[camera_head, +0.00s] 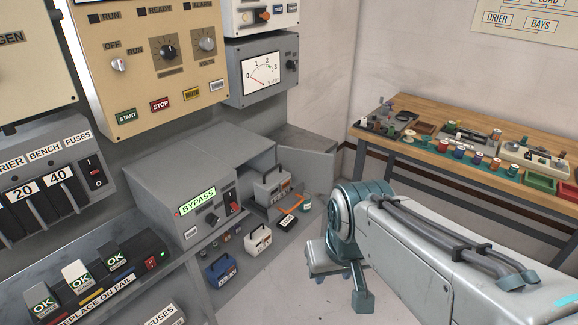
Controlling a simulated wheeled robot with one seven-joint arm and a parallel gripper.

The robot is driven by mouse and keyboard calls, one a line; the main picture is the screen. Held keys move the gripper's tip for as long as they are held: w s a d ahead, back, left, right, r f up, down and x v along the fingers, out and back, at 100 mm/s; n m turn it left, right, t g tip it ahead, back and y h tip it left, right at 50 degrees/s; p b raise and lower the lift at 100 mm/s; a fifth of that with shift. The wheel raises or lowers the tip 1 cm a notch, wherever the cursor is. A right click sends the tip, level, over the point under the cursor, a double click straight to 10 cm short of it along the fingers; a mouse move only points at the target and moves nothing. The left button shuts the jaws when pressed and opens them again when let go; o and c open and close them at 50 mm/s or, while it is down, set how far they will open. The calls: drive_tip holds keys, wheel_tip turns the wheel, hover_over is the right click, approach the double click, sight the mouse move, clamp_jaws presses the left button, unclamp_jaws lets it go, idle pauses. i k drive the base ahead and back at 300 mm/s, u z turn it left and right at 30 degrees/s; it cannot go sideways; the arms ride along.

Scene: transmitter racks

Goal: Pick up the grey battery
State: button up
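The grey battery (270,193), a box with a dark carrying handle on top, stands upright in the open bay of the low grey cabinet, at the centre of the head view. My gripper (345,280) is to the right of and nearer than the battery, apart from it, at the end of my arm that comes in from the right. Its fingers are partly hidden by my wrist, so I cannot tell whether they are open or shut. I see nothing held in it.
A white battery (257,241) and a blue battery (221,270) stand below the bay. An orange-framed tray (289,208) and small items lie right of the grey battery. The cabinet door (306,165) stands open behind. A wooden bench (440,112) with parts is at right.

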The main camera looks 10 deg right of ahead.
sight(276, 182)
drive_tip(key=u, duration=0.1)
drive_tip(key=i, duration=1.1)
drive_tip(key=u, duration=0.55)
